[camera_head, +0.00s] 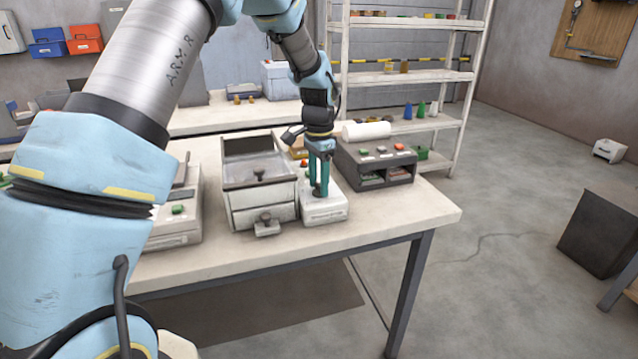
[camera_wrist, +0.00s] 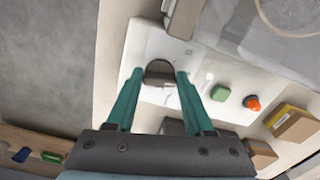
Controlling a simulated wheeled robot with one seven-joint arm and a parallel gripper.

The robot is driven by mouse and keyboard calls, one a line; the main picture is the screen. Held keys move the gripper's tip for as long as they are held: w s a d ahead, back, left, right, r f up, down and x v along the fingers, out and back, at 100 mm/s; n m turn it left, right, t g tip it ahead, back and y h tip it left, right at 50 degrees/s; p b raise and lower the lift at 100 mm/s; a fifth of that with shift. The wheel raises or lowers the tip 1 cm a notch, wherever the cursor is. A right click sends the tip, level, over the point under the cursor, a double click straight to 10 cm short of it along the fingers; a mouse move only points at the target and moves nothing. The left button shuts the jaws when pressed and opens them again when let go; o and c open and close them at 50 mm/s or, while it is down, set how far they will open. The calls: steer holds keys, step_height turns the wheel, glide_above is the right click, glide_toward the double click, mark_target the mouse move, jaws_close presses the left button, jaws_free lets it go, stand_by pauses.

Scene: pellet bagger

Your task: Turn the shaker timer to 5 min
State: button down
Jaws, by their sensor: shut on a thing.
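The shaker timer is a white box-shaped unit (camera_head: 323,210) on the table, beside the grey-white machine with a shallow tray on top. It also shows as a white panel in the wrist view (camera_wrist: 150,42). My gripper (camera_head: 320,192) points down onto this unit. In the wrist view, my gripper's teal fingertips (camera_wrist: 160,73) stand on either side of a dark round knob (camera_wrist: 160,68) and are shut on it. The fingers mostly hide the knob in the head view. I cannot read its scale or setting.
A green button (camera_wrist: 221,93) and an orange-red knob (camera_wrist: 252,103) sit on the same white panel. The machine with the tray (camera_head: 258,218) stands close on the left. A dark-grey box with buttons (camera_head: 378,165) stands close on the right. The table's front right corner is clear.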

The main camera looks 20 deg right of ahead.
mark_target(318, 184)
steer(key=shift+m, duration=1.1)
steer(key=shift+c, duration=1.4)
jaws_free()
step_height(318, 184, up, 11)
steer(key=b, duration=0.2)
steer(key=shift+b, duration=0.35)
steer(key=shift+f, duration=0.1)
